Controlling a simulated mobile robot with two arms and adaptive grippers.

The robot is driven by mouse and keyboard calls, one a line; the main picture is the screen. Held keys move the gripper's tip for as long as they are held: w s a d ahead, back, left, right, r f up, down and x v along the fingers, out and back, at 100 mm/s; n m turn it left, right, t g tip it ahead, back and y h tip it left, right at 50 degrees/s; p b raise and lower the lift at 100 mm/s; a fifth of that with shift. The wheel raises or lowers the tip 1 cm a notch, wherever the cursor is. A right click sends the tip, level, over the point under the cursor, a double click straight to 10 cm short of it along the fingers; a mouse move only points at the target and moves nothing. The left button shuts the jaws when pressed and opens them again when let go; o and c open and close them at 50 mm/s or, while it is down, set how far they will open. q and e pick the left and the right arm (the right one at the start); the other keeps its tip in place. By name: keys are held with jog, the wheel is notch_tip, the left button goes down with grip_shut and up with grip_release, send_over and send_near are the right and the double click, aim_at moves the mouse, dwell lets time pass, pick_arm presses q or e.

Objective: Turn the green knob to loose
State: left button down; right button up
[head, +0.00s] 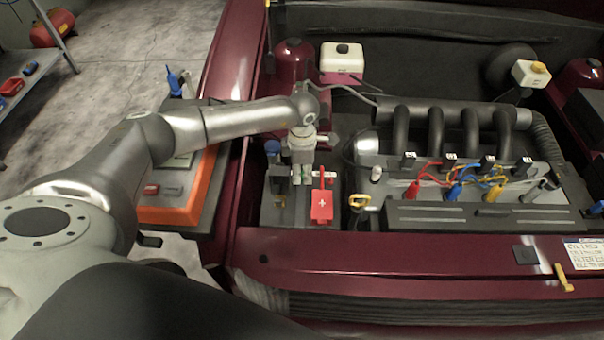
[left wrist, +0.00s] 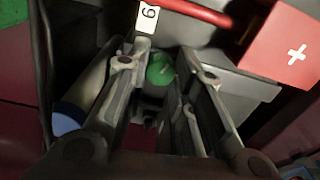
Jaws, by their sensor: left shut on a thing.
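The green knob (left wrist: 159,70) shows in the left wrist view between my left gripper's two fingers, next to a white tag marked 6 or 9. My left gripper (left wrist: 165,74) is shut on the knob, with a finger on each side of it. In the head view my left gripper (head: 301,175) points down at the battery area, just left of a red cover with a white cross. The fingers hide most of the knob there. Which way the knob is turned cannot be told. My right gripper is not in view.
The red cover (head: 322,205) stands close beside the gripper and also shows in the left wrist view (left wrist: 288,44). A blue cap (head: 272,147) is just left. The engine with colored leads (head: 455,180) lies right. An orange-edged device (head: 195,200) sits left of the car.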

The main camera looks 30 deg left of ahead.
aim_at(302, 174)
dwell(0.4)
pick_arm(q)
jog(key=c, duration=1.2)
grip_release()
notch_tip(302, 174, up, 12)
